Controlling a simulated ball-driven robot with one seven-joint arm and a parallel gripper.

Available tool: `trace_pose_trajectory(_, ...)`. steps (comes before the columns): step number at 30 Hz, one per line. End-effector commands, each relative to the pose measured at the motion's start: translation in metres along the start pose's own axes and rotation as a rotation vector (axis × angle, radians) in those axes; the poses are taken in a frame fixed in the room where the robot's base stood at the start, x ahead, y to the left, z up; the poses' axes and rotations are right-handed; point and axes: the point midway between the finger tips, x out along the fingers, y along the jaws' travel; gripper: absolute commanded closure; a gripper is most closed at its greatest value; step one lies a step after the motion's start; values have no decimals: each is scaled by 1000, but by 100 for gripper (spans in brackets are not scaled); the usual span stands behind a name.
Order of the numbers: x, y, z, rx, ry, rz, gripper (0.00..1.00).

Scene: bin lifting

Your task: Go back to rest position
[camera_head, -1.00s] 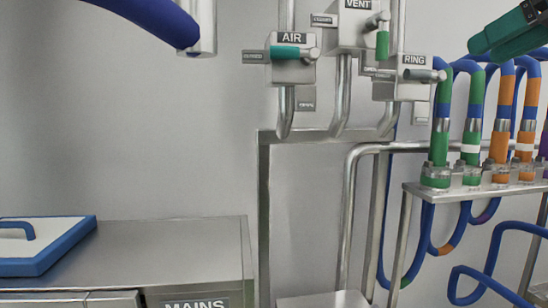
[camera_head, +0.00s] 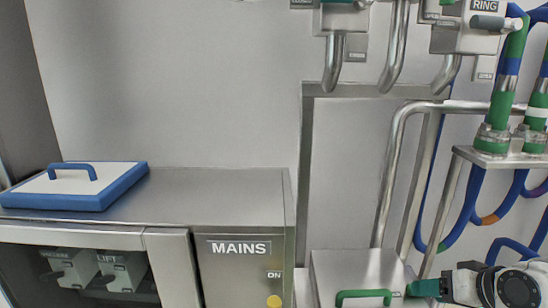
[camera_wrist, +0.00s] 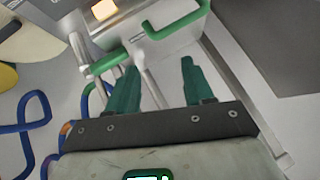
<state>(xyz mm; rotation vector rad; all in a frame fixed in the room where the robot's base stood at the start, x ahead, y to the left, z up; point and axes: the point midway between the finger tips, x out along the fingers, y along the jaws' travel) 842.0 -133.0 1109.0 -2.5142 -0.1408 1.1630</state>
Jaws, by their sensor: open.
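My gripper (camera_head: 420,288) is at the lower right of the head view, partly cut off by the frame edge. One teal finger shows there, close to the right side of a metal box with a green handle (camera_head: 363,296); I cannot tell if they touch. In the wrist view my gripper (camera_wrist: 158,68) has its two teal fingers spread apart, with nothing held between them. A green handle on a metal box (camera_wrist: 175,22) lies beyond the fingertips.
A metal cabinet (camera_head: 240,200) labelled MAINS stands at left, with a blue-edged white lid (camera_head: 80,188) on top. Pipes (camera_head: 395,160) and valves hang above. A rack with blue and green hoses (camera_head: 500,110) stands at right.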

Motion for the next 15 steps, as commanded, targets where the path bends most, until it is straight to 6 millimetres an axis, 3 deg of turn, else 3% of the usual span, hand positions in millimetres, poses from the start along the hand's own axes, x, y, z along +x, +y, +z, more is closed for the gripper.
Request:
trace_pose_trajectory(1, 15, 2, 33, 7, -46, 14, 48)
trace_pose_trajectory(7, 46, 14, 146, 5, -196, 94, 48)
trace_pose_trajectory(11, 49, 23, 221, -17, -300, 157, 48)
trace_pose_trajectory(15, 38, 36, 297, -57, -413, 231, 48)
